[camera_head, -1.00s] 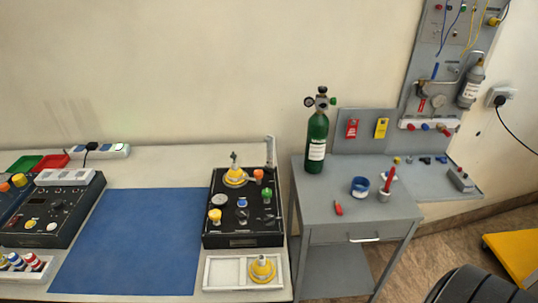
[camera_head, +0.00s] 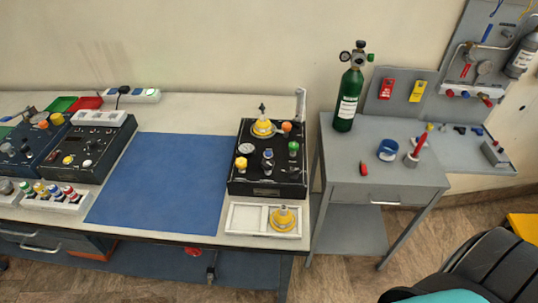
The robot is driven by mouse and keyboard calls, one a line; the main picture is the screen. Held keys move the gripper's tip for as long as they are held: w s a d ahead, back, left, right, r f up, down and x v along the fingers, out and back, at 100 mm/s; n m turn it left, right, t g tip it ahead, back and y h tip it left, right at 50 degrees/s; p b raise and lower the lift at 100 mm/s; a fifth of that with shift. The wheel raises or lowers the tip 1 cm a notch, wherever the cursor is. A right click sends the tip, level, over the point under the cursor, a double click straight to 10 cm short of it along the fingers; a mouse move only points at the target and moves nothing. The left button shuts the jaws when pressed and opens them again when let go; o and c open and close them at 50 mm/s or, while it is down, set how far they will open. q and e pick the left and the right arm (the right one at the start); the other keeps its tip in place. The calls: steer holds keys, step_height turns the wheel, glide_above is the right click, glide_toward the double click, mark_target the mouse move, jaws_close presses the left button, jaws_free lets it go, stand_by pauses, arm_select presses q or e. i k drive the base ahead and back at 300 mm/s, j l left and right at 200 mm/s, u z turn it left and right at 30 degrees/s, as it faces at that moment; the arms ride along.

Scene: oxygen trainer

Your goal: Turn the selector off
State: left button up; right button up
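A black control panel box (camera_head: 240,186) stands at the right end of the workbench. It carries a yellow-based fitting (camera_head: 263,127), a white dial (camera_head: 247,149), a dark knob with a blue part (camera_head: 267,156), an orange knob (camera_head: 287,127), a green knob (camera_head: 293,147) and a yellow knob (camera_head: 241,163). Another dark box with knobs (camera_head: 103,146) stands left of the blue mat. I cannot tell which knob is the selector, or its setting. Neither of my grippers is in view.
A blue mat (camera_head: 165,180) lies clear between the boxes. A white tray (camera_head: 248,219) holds a yellow fitting in front of the panel. A green cylinder (camera_head: 350,95) stands on the grey side table (camera_head: 400,180). A dark ribbed object with teal (camera_head: 490,265) fills the bottom right.

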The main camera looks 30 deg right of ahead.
mark_target(293, 174)
steer(key=z, duration=1.55)
